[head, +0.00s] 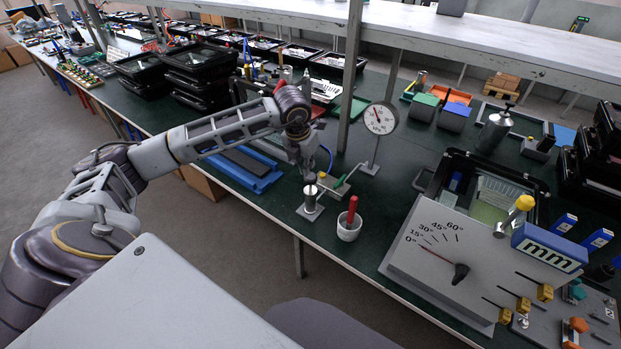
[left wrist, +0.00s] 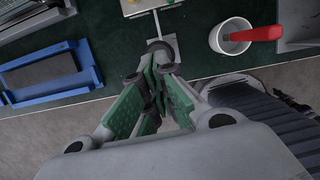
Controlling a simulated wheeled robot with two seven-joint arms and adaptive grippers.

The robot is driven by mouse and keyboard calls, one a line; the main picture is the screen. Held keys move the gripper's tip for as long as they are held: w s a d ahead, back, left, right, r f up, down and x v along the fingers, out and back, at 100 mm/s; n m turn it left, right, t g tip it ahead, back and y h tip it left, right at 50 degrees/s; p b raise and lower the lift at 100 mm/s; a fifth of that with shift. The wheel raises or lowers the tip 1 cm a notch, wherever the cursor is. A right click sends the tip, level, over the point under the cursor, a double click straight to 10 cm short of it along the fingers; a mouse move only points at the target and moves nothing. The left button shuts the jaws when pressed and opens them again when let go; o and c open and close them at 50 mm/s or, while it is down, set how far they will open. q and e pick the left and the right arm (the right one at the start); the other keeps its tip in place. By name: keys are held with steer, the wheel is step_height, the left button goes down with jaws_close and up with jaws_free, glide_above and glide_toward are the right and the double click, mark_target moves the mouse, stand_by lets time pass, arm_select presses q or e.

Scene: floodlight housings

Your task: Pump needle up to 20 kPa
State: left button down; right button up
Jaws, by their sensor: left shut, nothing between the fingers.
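The round white kPa gauge (head: 380,118) stands on a post on the green bench. Its needle points up and slightly left; the exact reading is too small to tell. A small metal pump cylinder (head: 310,201) stands on a pale base plate in front of it; the plate also shows in the left wrist view (left wrist: 165,20). My left gripper (head: 309,176) is directly above the cylinder, pointing down. In the left wrist view, its green-padded fingers (left wrist: 158,72) are closed and empty, with a dark round knob at their tips. I cannot tell whether they touch it. My right gripper is out of view.
A white cup (head: 348,230) with a red-handled tool stands right of the pump. A blue tray (head: 245,170) lies to the left. A grey angle-dial box (head: 440,260) takes up the right front.

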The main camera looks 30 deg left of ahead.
mark_target(310, 177)
arm_select(q)
steer(key=shift+b+x, duration=0.5)
steer(key=shift+x, duration=0.9)
steer(key=shift+f, duration=0.2)
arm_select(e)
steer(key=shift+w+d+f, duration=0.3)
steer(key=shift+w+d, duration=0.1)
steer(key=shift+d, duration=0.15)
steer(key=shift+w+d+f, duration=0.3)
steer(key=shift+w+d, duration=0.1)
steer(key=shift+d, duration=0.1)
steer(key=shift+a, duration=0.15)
